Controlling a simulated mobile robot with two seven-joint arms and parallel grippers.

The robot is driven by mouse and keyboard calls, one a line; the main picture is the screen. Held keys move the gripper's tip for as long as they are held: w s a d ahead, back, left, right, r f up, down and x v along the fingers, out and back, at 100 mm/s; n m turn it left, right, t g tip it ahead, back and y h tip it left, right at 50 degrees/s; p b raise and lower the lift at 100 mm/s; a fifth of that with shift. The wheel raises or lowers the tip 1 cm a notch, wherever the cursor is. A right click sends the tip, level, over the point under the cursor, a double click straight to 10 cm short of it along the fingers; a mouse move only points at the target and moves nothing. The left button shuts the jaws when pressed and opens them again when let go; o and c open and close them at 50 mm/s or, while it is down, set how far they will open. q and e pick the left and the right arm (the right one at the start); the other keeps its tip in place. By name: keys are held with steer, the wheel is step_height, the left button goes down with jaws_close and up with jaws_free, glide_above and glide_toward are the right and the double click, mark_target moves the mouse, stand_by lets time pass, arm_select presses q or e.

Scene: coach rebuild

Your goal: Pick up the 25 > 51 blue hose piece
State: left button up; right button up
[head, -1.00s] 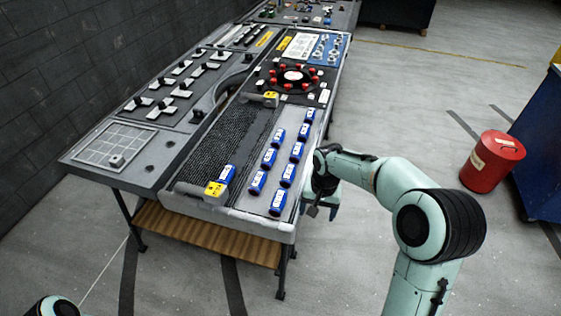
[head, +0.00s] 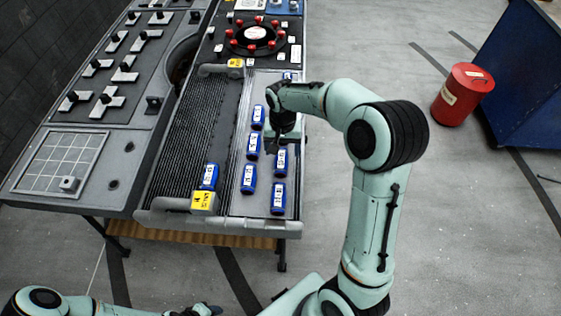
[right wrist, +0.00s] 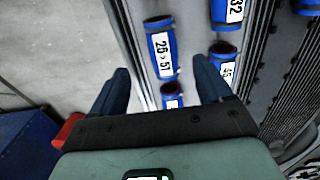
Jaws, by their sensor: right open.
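The blue hose piece (right wrist: 162,52) has a white label that seems to read 25 > 51. It lies on the light strip in the right wrist view, just beyond and between my open fingers. It appears to be the right-row piece (head: 281,161) just on the near side of my right gripper (head: 284,138) in the head view. My right gripper, also in the right wrist view (right wrist: 160,80), is open and empty above the strip. My left gripper (head: 200,310) shows only partly at the bottom edge of the head view; its jaws are unclear.
Other blue hose pieces lie close by, including one (head: 278,198) nearer, one (head: 248,179) to the left and one (right wrist: 172,96) between my fingers. A red drum (head: 463,94) stands on the floor at right.

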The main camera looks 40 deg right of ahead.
mark_target(281, 159)
steer(key=f, duration=0.2)
steer(key=shift+w+f, duration=0.2)
steer(key=shift+f, duration=0.2)
step_height(281, 159, down, 5)
steer(key=shift+w+f, duration=0.1)
steer(key=shift+w, duration=0.05)
steer(key=c, duration=1.2)
